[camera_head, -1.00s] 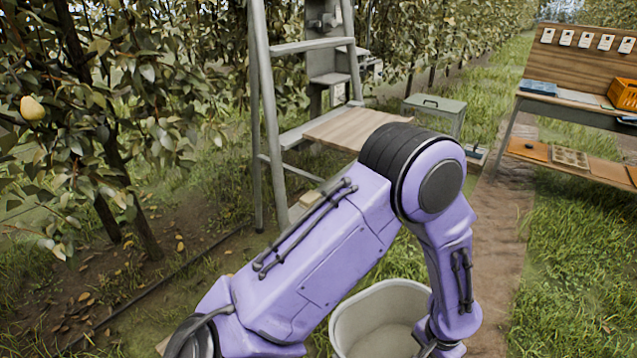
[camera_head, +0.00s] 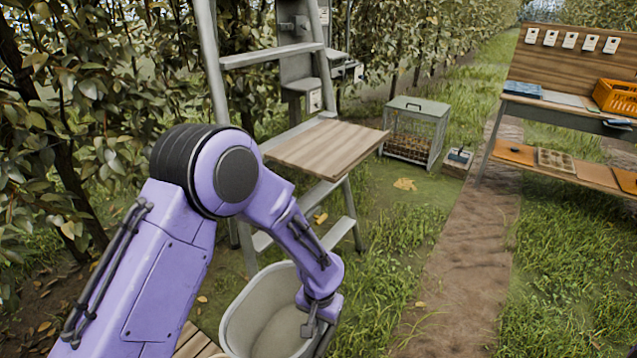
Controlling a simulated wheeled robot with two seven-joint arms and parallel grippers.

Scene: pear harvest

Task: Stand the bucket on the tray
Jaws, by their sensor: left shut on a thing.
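A pale grey bucket (camera_head: 262,312) is in the lower middle of the head view, its open top facing up and its lower part cut off by the frame. My left gripper (camera_head: 316,324) is shut on the bucket's right rim. A flat wooden board (camera_head: 325,147), apparently the tray, is fixed to the grey stepladder behind the bucket. The board's top is bare. The bucket is in front of and lower in the picture than the board, apart from it. My right gripper is not in view.
The stepladder (camera_head: 215,75) stands by the leafy trees at left. A wire crate (camera_head: 415,130) and a small box (camera_head: 458,160) stand behind it. A workbench (camera_head: 560,110) holds an orange basket (camera_head: 615,97) at right. A slatted wooden surface (camera_head: 195,345) lies at bottom left. The dirt path is clear.

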